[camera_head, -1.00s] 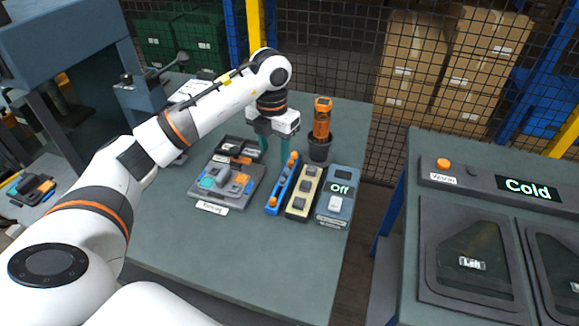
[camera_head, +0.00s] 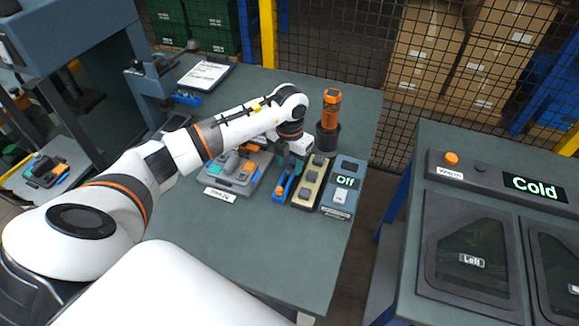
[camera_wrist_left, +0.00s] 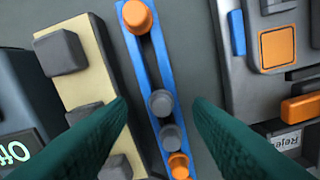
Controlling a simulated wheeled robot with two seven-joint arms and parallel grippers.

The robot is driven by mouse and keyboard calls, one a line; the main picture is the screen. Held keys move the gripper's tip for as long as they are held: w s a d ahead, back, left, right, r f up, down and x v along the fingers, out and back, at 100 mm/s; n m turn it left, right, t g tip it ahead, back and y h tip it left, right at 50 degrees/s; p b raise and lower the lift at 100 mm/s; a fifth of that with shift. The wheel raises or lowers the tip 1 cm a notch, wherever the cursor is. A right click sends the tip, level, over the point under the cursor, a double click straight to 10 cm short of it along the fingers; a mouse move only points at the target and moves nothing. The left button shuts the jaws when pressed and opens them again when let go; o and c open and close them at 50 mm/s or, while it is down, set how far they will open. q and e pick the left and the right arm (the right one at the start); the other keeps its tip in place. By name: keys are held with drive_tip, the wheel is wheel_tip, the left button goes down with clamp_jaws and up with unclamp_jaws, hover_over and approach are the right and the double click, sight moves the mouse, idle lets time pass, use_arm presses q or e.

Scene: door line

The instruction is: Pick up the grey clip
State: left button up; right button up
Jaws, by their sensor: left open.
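In the left wrist view, a narrow blue rack (camera_wrist_left: 165,70) holds two round grey pieces (camera_wrist_left: 161,103) between an orange piece (camera_wrist_left: 137,16) at one end and another (camera_wrist_left: 179,166) at the other. The round grey pieces look like the grey clips. My left gripper (camera_wrist_left: 160,101) is open and empty, its dark green fingers on either side of the rack near the grey pieces. In the head view my left gripper (camera_head: 287,180) is low over the blue rack (camera_head: 276,197) and hides part of it. My right gripper is not in view.
A beige rack (camera_head: 309,183) with dark grey blocks stands close beside the blue rack, then a box reading "Off" (camera_head: 346,180). A tray of grey and orange parts (camera_head: 236,172) lies to the left. An orange tool (camera_head: 331,105) stands in a dark cup behind. The front table is clear.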

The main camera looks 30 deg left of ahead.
use_arm(q)
drive_tip(key=shift+f, duration=0.8)
clamp_jaws()
